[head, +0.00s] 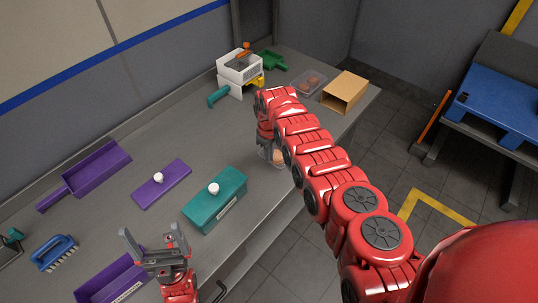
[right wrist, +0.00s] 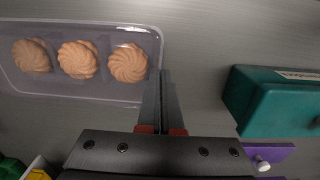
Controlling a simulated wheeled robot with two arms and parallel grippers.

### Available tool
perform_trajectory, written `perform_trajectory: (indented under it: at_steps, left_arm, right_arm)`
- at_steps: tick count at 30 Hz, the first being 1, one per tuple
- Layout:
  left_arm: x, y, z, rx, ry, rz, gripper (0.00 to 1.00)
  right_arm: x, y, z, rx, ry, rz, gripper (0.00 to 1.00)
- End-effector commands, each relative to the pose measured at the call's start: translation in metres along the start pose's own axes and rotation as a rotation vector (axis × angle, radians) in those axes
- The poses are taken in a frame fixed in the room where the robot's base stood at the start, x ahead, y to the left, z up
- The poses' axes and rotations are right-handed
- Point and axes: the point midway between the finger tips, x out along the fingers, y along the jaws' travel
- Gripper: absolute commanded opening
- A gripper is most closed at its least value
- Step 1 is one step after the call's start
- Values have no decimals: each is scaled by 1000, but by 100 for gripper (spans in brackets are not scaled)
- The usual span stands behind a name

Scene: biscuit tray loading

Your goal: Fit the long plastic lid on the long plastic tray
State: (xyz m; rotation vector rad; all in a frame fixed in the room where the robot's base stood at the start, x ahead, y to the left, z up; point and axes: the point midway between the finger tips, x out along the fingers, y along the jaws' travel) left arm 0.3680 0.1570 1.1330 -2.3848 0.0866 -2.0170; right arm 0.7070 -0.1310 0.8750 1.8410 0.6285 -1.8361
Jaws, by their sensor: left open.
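The long clear plastic tray (right wrist: 100,95) lies on the counter in the right wrist view, with three round swirled biscuits in a row. Glare lies across its clear plastic; I cannot tell whether a clear lid is on it. In the head view my right arm hides most of it, and one biscuit (head: 278,156) shows. My right gripper (right wrist: 161,80) has its fingers close together at the tray's right end; whether thin plastic is between them cannot be told. My left gripper (head: 153,240) is open and empty above the near edge, by a purple box. No separate long lid is distinguishable.
A teal box (head: 222,208) and a purple lid (head: 162,186) with white knobs stand left of the tray. A purple handled tray (head: 95,172), blue brush (head: 54,252) and purple box (head: 110,277) lie further left. A white device (head: 241,66), another clear tray (head: 311,89) and cardboard box (head: 345,92) stand behind.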

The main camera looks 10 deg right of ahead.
Motion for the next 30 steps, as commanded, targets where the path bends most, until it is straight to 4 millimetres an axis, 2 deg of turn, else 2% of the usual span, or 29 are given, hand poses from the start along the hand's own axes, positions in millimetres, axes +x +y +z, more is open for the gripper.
perform_trajectory:
  at_steps: [30]
  left_arm:
    - [-11, 0, 2, 0, 0, 0, 100]
  right_arm:
    - [12, 0, 0, 0, 0, 0, 0]
